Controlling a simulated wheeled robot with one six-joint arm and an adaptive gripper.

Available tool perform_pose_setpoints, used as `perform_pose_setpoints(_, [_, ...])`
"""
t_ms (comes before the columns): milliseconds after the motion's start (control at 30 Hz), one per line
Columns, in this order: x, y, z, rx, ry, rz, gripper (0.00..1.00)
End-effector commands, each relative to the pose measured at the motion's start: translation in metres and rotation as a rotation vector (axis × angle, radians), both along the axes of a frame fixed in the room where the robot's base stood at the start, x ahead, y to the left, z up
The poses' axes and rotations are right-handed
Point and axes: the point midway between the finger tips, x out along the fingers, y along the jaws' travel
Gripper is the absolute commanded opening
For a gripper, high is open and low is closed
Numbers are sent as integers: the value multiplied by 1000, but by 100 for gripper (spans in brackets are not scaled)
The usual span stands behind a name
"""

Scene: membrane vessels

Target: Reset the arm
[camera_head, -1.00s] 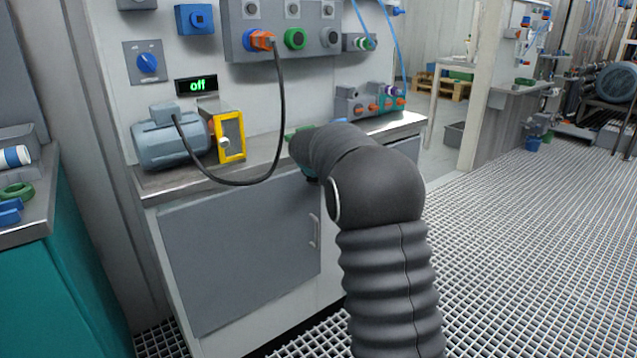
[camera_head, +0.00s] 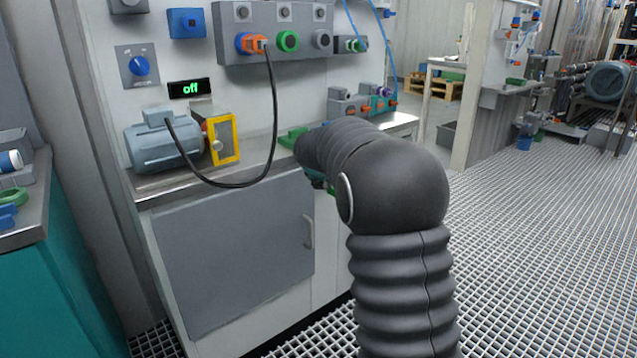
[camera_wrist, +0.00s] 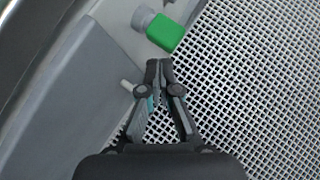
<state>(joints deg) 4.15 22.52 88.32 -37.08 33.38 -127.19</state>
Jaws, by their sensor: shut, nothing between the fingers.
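My arm, in a ribbed black sleeve, rises at the right of centre in the head view and bends away toward the bench. My gripper (camera_wrist: 159,68) shows in the wrist view. Its fingertips meet and nothing is between them. It points toward the grated floor (camera_wrist: 250,85), beside the grey cabinet front.
The metal bench (camera_head: 152,191) carries a grey-blue motor (camera_head: 162,145) with a yellow-framed piece (camera_head: 222,140). A display (camera_head: 190,88) reads "off". A black cable (camera_head: 275,110) hangs from the panel's orange plug. A teal cabinet (camera_head: 75,270) stands at left. Open grated floor lies at right.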

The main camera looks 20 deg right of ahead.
Motion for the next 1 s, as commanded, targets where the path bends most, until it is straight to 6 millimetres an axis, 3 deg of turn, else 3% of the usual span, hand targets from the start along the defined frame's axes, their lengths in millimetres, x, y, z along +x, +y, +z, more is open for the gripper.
perform_pose_setpoints(100, [-18,-9,20,0,-2,-4,0])
perform_pose_setpoints(400, [-48,-21,50,-1,0,-5,0])
perform_pose_setpoints(767, [-53,-21,56,24,-13,-32,0])
perform_pose_setpoints(1000, [-62,-19,43,271,-118,-329,0])
